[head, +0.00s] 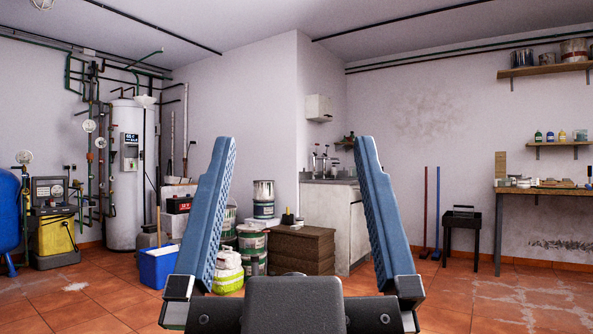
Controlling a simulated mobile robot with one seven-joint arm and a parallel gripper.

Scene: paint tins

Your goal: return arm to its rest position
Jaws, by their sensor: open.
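The dark body of the gripper (293,305) shows at the bottom edge. The rest of the arm is hidden. Through the gap I see stacked paint tins (253,240) and a brown wooden crate (302,248) in the distance, well apart from the fingers.
A workbench (545,192) stands at the right wall, with a black stand (462,222) beside it. A white sink cabinet (337,222) is behind the right finger. A blue bucket (158,266) and water heater (127,180) stand left. The tiled floor at right front is clear.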

